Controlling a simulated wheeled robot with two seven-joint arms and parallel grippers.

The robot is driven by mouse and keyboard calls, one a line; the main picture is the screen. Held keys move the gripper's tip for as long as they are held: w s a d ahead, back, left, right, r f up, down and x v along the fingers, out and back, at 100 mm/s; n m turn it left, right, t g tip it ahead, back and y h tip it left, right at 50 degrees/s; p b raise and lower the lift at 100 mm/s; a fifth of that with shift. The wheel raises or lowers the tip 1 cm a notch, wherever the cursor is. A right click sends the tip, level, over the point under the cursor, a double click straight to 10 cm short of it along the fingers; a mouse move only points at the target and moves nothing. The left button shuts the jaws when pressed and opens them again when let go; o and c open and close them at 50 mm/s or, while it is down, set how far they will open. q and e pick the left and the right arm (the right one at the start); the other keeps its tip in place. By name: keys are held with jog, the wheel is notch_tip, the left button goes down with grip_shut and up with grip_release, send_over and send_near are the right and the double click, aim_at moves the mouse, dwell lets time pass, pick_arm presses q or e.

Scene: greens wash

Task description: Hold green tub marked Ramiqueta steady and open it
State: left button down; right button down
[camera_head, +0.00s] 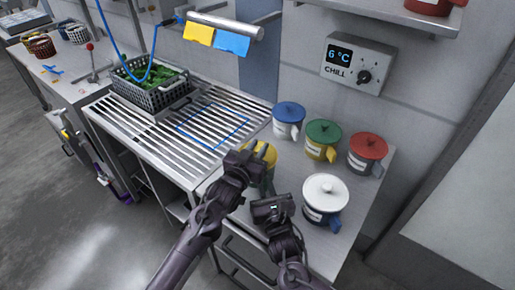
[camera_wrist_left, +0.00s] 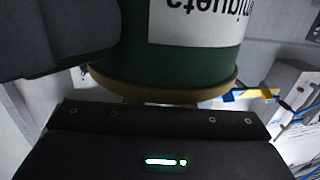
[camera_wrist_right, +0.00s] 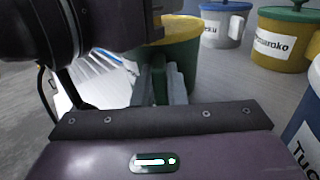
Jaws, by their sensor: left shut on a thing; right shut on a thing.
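The green tub (camera_head: 262,183) with a yellow lid (camera_head: 267,151) stands on the steel counter, largely hidden behind my grippers. In the left wrist view the tub (camera_wrist_left: 185,60) appears upside down, its white label ending in "miqueta", with the yellow lid rim against its body. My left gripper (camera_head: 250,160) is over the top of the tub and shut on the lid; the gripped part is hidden. My right gripper (camera_head: 270,203) is low at the tub's near side. In the right wrist view its fingers (camera_wrist_right: 160,85) are shut on the tub's green handle.
Close by stand a blue-lidded tub (camera_head: 288,113), a green-lidded yellow tub (camera_head: 322,141), a red-lidded tub (camera_head: 367,152) and a white-lidded blue tub (camera_head: 324,199). A slatted drain area (camera_head: 165,135) with a crate of greens (camera_head: 150,85) lies left.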

aim_at(257, 148)
pick_arm(q)
jog(key=shift+r, duration=0.15)
dwell(0.4)
jog(key=shift+r, duration=0.95)
jog(key=shift+r, duration=2)
pick_arm(e)
jog(key=c, duration=1.4)
grip_release()
jog(key=shift+o, duration=0.2)
jog(key=shift+s, duration=0.15)
jog(key=shift+s+d, duration=0.1)
jog(key=shift+s, duration=0.2)
pick_arm(q)
jog(key=shift+f+b, duration=0.45)
pick_arm(e)
jog(key=v, duration=1.1)
